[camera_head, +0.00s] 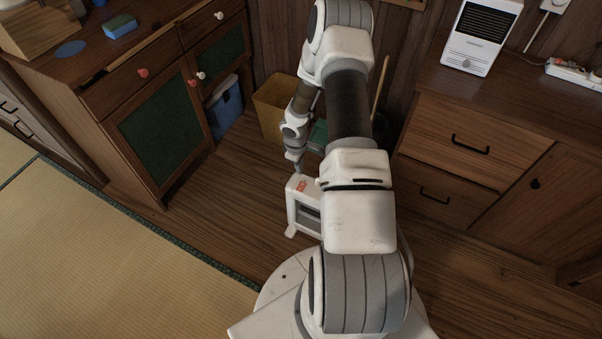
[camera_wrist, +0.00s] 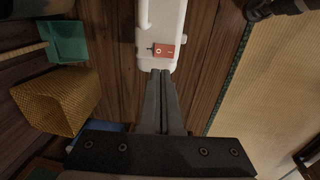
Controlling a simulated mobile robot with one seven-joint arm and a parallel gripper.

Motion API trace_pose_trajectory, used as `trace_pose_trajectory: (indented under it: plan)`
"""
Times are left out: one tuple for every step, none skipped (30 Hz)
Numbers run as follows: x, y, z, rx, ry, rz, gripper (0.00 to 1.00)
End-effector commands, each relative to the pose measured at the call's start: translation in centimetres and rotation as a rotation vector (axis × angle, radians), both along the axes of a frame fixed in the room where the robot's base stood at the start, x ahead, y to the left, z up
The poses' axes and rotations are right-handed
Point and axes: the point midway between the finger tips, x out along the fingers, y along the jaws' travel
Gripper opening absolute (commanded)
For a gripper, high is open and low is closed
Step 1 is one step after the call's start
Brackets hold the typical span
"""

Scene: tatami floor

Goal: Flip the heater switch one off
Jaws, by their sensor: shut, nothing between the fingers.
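A small white heater (camera_head: 292,215) stands on the wooden floor, partly hidden behind my arm. On its top is a red switch (camera_head: 301,186). In the wrist view the heater's white top (camera_wrist: 161,20) carries the red switch (camera_wrist: 164,50), which has a pale mark on it. My gripper (camera_wrist: 160,72) is shut and empty, its fingertips just short of the switch in that view. I cannot tell if they touch the heater. In the head view my gripper (camera_head: 298,171) points down just above the heater top. Which way the switch is tipped is unclear.
A white appliance (camera_head: 480,38) and a power strip (camera_head: 574,73) sit on the right one.

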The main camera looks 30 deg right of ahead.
Motion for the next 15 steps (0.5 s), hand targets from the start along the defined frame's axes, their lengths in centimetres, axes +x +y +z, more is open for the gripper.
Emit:
trace_pose_trajectory:
  plan:
    - [0.0, -0.1, 1.6, -0.001, -0.002, -0.001, 0.0]
    - [0.0, 0.0, 2.1, -0.001, -0.002, 0.0, 0.0]
    - [0.0, 0.0, 2.8, -0.001, -0.002, -0.002, 0.0]
    - [0.0, 0.0, 3.2, -0.001, -0.002, -0.001, 0.0]
    - [0.0, 0.0, 3.5, -0.001, -0.002, 0.0, 0.0]
    - [0.0, 0.0, 3.9, -0.002, -0.002, 0.0, 0.0]
    - [0.0, 0.0, 4.2, -0.001, -0.002, -0.001, 0.0]
    - [-0.1, 0.1, 4.4, -0.002, -0.001, -0.001, 0.0]
    - [-0.1, 0.1, 4.6, -0.001, -0.001, -0.001, 0.0]
    - [-0.1, 0.1, 4.7, -0.001, -0.001, -0.001, 0.0]
    - [-0.1, 0.1, 4.8, -0.001, 0.0, -0.001, 0.0]
    - [-0.1, 0.1, 4.8, -0.001, 0.0, 0.0, 0.0]
    - [-0.1, 0.1, 4.8, -0.001, 0.0, 0.0, 0.0]
    - [-0.1, 0.1, 4.9, -0.001, 0.0, 0.0, 0.0]
    - [-0.1, 0.1, 4.8, -0.002, 0.0, 0.0, 0.0]
